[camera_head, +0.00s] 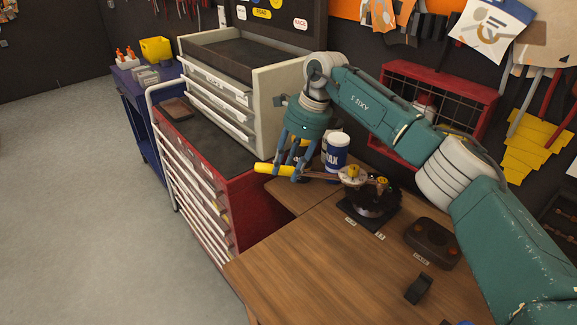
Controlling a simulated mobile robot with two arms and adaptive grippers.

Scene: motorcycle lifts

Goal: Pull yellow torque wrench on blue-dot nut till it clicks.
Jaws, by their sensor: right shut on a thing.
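The yellow torque wrench (268,168) lies about level above the bench edge. Its yellow handle points left and its shaft runs right to a dark round hub fixture (372,202). Its head end meets the top of the fixture near a yellowish cap (352,173). My right gripper (294,174) comes down from above with its blue fingers around the handle's right part, shut on it. I cannot make out a blue dot on any nut; the wrench head and its small size hide which nut it sits on. My left gripper is not in view.
A blue-and-white can (335,150) stands close behind the wrench. The wooden bench (300,262) has clear room in front. A dark block (432,242) and a small black piece (419,288) lie to the right. A red tool cabinet (262,208) stands left of the bench.

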